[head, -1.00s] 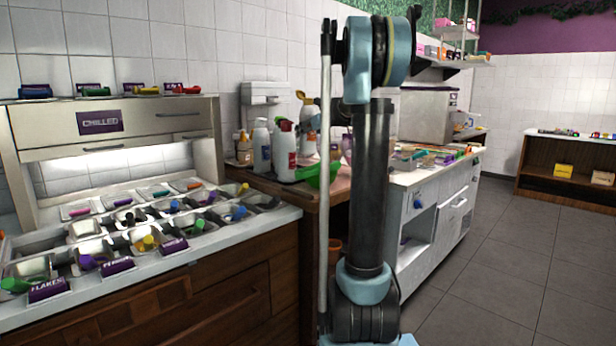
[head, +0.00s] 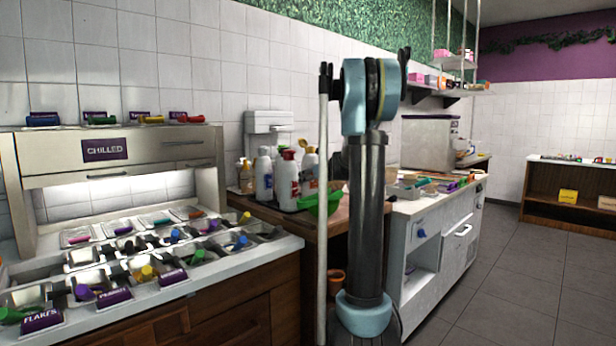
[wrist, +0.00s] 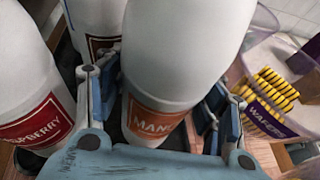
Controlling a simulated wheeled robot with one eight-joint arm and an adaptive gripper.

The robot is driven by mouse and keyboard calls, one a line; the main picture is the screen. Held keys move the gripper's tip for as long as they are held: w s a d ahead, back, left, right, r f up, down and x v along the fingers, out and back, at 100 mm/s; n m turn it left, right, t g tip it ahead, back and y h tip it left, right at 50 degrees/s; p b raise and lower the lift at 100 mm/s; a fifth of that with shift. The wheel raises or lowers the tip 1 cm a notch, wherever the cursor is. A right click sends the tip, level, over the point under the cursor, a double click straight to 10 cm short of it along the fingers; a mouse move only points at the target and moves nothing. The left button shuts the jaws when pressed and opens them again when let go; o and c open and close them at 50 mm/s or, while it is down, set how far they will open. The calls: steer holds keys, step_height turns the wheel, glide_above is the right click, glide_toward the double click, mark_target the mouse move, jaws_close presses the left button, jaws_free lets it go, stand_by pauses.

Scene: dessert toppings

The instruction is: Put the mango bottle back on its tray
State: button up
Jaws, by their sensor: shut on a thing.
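The mango bottle (wrist: 168,45) is white with an orange label. In the wrist view it stands between the two fingers of my gripper (wrist: 155,100), which is shut on it. In the head view a white bottle with a tan cap (head: 309,165), seemingly the mango bottle, is low among the other bottles at the back of the wooden counter. The dark tray shows only in slivers below the bottles, so I cannot tell whether the mango bottle's base touches it. My gripper is mostly hidden behind my arm in the head view.
A raspberry bottle (wrist: 30,90) stands close on the left, and another white bottle (wrist: 95,20) is just behind. A clear tub of wafers (wrist: 265,105) is at the right. A green bowl (head: 320,204) sits in front of the bottles. The chilled toppings counter (head: 110,148) is at the left.

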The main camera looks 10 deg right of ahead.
steer(key=shift+f, duration=0.9)
steer(key=o, duration=1.1)
steer(key=shift+c, duration=0.2)
steer(key=shift+s, duration=0.15)
steer(key=v, duration=1.1)
steer(key=shift+s+d+r, duration=0.15)
steer(key=shift+s+r, duration=0.05)
steer(key=shift+s, duration=0.1)
step_height(320, 180, up, 9)
